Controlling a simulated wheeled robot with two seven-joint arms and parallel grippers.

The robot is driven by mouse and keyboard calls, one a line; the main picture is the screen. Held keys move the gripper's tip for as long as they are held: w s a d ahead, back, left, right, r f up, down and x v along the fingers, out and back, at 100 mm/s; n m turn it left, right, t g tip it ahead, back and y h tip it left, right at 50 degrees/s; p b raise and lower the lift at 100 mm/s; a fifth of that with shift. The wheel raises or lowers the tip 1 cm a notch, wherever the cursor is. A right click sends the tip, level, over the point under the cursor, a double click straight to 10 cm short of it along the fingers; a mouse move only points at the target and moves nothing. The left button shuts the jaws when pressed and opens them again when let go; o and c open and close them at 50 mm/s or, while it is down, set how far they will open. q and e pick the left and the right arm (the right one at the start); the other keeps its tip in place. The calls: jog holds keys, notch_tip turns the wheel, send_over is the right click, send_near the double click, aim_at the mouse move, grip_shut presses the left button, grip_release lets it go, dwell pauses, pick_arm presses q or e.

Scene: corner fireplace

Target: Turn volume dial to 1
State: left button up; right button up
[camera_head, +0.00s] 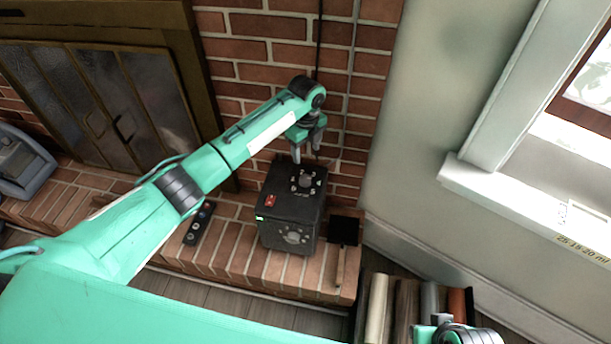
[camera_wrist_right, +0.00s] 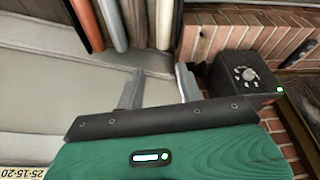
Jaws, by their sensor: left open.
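A black box-shaped device (camera_head: 275,222) stands on the brick hearth. A grey round dial (camera_head: 305,180) with marks around it sits on its top face, next to a red switch (camera_head: 270,201). The number it points to is too small to read. My left gripper (camera_head: 307,153) is open and empty, pointing down just above and behind the dial, apart from it as far as I can tell. In the right wrist view the device (camera_wrist_right: 232,82) and dial (camera_wrist_right: 248,74) show at the right. My right gripper (camera_wrist_right: 160,85) is open and empty, away from the device.
A black remote-like panel (camera_head: 198,223) lies left of the device. A small black-headed brush or shovel (camera_head: 343,230) is at its right. Several upright rolls or books (camera_head: 403,308) stand lower right. The fireplace doors (camera_head: 115,105), brick wall and window sill (camera_head: 500,200) bound the space.

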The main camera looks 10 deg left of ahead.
pick_arm(q)
jog(key=b, duration=0.1)
send_over(305, 178)
notch_tip(305, 178, down, 6)
jog(key=shift+f, duration=0.1)
notch_tip(305, 178, down, 6)
jog(key=shift+r+b, duration=0.1)
jog(key=shift+b, duration=0.6)
jog(key=shift+f, duration=0.7)
pick_arm(e)
jog(key=shift+w+a+r+t+y, duration=0.1)
jog(key=shift+w+a+t+y, duration=0.25)
jog(key=shift+w+a+t, duration=0.4)
jog(key=shift+w+a+r+t+y, duration=0.1)
jog(key=shift+w+a+t+y, duration=0.4)
jog(key=shift+a, duration=0.4)
jog(key=shift+s, duration=0.1)
pick_arm(q)
jog(key=c, duration=1)
pick_arm(e)
jog(key=shift+h, duration=0.25)
